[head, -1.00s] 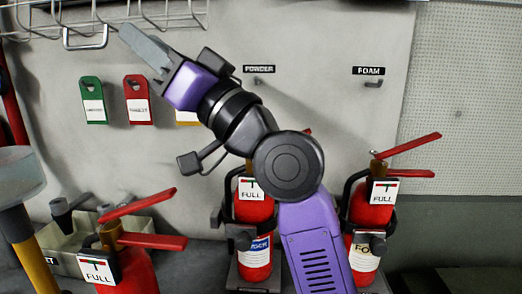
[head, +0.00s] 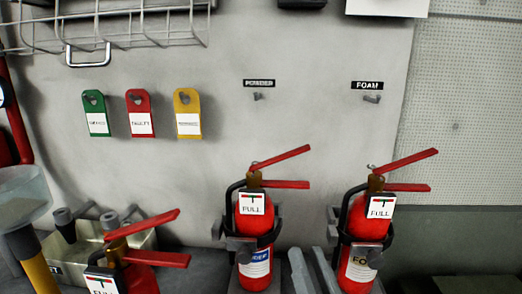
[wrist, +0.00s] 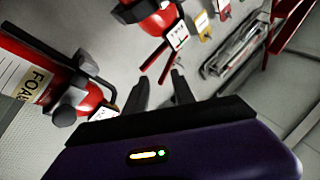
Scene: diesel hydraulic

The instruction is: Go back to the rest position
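My gripper (head: 307,252) shows only as two grey fingertips at the bottom of the head view, between the powder extinguisher (head: 252,215) and the foam extinguisher (head: 370,217). In the wrist view my gripper (wrist: 160,76) has its two dark fingers apart with nothing held between them. Both red extinguishers stand upright in black wall brackets, each with a white FULL tag. The foam extinguisher also lies at the left of the wrist view (wrist: 88,98). The rest of my arm is out of the head view.
A third red extinguisher (head: 140,272) stands at the lower left before a grey bin (head: 85,245). Green (head: 96,122), red (head: 140,122) and yellow (head: 187,122) tags hang on the wall. A wire rack (head: 130,28) is above them.

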